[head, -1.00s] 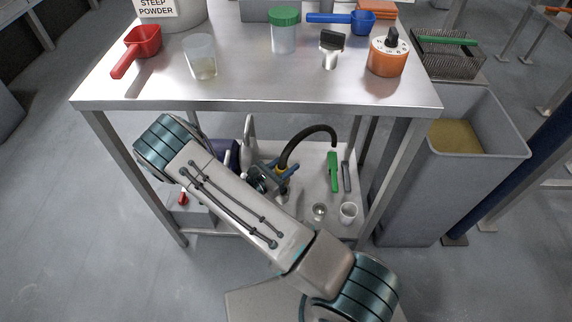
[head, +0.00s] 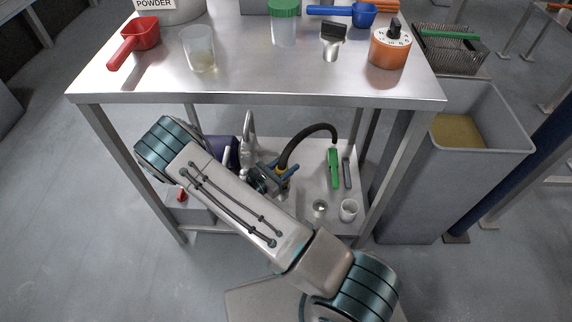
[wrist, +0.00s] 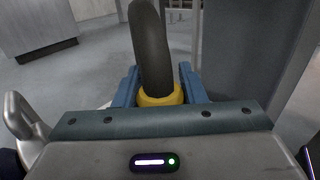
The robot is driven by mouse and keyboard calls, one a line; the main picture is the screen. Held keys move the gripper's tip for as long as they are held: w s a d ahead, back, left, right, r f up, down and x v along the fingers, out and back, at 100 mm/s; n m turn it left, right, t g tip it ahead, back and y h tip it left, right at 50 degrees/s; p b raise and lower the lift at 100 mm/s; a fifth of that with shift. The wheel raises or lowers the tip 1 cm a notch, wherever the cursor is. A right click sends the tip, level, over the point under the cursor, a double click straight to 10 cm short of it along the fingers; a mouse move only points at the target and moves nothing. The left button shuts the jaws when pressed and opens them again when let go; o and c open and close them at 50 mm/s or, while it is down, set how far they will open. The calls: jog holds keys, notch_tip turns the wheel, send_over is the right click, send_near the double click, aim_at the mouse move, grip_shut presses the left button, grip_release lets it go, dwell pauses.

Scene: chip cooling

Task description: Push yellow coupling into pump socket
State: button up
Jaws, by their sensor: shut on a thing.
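The yellow coupling (wrist: 160,97) is a ring at the end of a thick black hose (wrist: 151,45). My gripper (wrist: 158,88) is shut on the coupling, with a blue finger on each side of it. In the head view the black hose (head: 314,129) arches over the lower shelf, and the yellow coupling (head: 282,168) is small beside my gripper (head: 286,172). A dark blue body (head: 229,150), perhaps the pump, is partly hidden behind my arm. The socket cannot be made out, so I cannot tell whether the coupling touches it.
The lower shelf (head: 318,180) also holds a green-handled tool (head: 334,168), a white cup (head: 348,210) and a small metal cup (head: 319,208). The steel tabletop (head: 270,75) is overhead, with table legs at both sides. A grey bin (head: 405,200) stands at right.

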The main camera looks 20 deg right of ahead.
jog(key=shift+f+b, duration=1.05)
jog(key=shift+f, duration=0.6)
jog(key=o, duration=1.2)
jog(key=p+v, duration=0.3)
jog(key=v, duration=1)
jog(key=shift+s+a, duration=0.2)
jog(key=shift+a, duration=0.15)
